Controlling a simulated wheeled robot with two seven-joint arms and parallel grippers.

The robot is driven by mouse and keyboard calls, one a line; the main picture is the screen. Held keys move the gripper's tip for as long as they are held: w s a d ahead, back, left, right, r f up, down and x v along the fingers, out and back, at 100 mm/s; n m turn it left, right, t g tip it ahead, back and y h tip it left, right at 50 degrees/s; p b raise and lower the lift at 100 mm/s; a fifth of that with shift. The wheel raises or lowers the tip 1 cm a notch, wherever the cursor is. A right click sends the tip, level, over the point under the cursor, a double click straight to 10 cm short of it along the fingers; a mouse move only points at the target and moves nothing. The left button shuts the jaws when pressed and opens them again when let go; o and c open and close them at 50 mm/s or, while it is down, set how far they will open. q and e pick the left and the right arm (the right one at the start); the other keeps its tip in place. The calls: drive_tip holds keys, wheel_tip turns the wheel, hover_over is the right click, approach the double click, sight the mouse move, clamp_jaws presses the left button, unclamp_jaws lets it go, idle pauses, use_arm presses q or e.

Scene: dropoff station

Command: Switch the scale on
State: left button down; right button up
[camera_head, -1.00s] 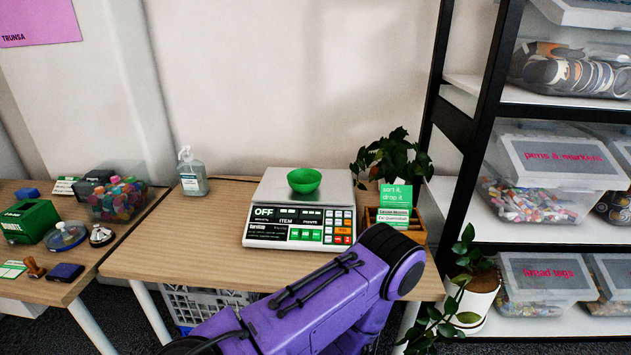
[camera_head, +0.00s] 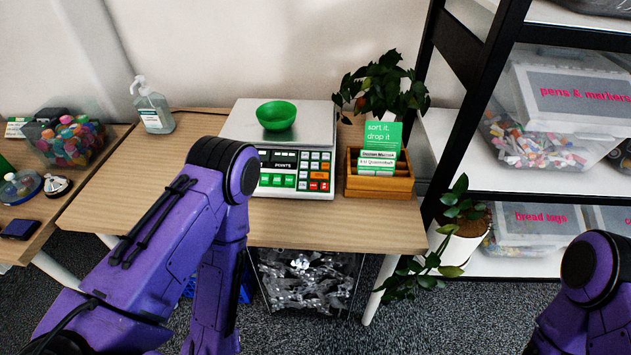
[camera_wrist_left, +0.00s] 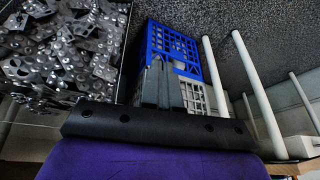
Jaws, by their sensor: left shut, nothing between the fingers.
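The scale (camera_head: 296,170) stands on the wooden table in the head view, with a silver pan and a front panel of green, white and orange keys. A green bowl (camera_head: 276,115) sits on the pan. My left arm covers the left part of the front panel, so the display is hidden. My left gripper (camera_wrist_left: 165,88) shows in the left wrist view, shut and empty, below the table level near crates. It is apart from the scale. My right arm shows at the lower right of the head view, but its gripper is out of sight.
A sanitizer bottle (camera_head: 153,106) stands left of the scale. A wooden card box (camera_head: 379,186) with a green sign and a potted plant (camera_head: 380,84) are to its right. A blue crate (camera_wrist_left: 178,48) and a bin of metal parts (camera_wrist_left: 62,48) are under the table. Shelves stand at right.

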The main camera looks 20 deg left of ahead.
use_arm(q)
drive_tip(key=w+d+r+m+t+p, duration=0.1)
drive_tip(key=w+r+m+t+p, duration=0.15)
drive_tip(key=w+r+p, duration=0.4)
drive_tip(key=m+t+h+p, duration=0.3)
drive_tip(key=m+t+p, duration=0.3)
drive_tip(key=m+p, duration=0.4)
approach(324, 186)
drive_tip(key=shift+m+g, duration=0.25)
drive_tip(key=shift+m, duration=0.1)
drive_tip(key=s+a, duration=0.1)
drive_tip(key=s+a+b, duration=0.1)
drive_tip(key=s, duration=0.1)
drive_tip(key=s+a, duration=0.1)
drive_tip(key=shift+s+a+f, duration=0.1)
drive_tip(key=shift+s+f, duration=0.15)
drive_tip(key=shift+f, duration=0.05)
drive_tip(key=w+d+r+m+t, duration=0.2)
drive_tip(key=w+d+r+m, duration=0.2)
drive_tip(key=w+r, duration=0.3)
drive_tip(key=shift+d+m+h, duration=0.25)
drive_tip(key=shift+m+h, duration=0.15)
drive_tip(key=shift+m, duration=0.2)
